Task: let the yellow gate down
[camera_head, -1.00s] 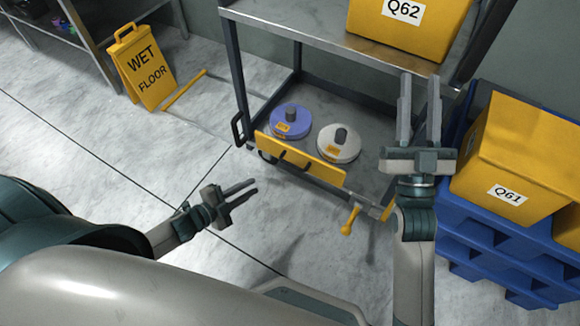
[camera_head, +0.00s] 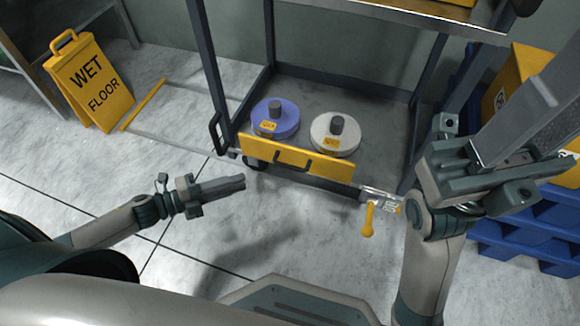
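The yellow gate (camera_head: 300,159) is a flat panel with a dark handle (camera_head: 293,159). It stands up along the front edge of the cart's lower shelf. A yellow-knobbed lever (camera_head: 369,218) hangs at its right end, by a metal latch piece (camera_head: 381,195). My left gripper (camera_head: 242,182) is in front of and below the gate's left part, apart from it, pointing right. Its fingers overlap in this view, so any gap is hidden. My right gripper (camera_head: 555,105) is raised at the right, close to the camera, with its fingers apart and nothing seen between them.
A blue spool (camera_head: 283,124) and a white spool (camera_head: 346,143) sit on the lower shelf behind the gate. A wet floor sign (camera_head: 88,82) stands at left. Blue pallets (camera_head: 520,239) and a yellow bin (camera_head: 510,75) are at right. Floor in front of the gate is clear.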

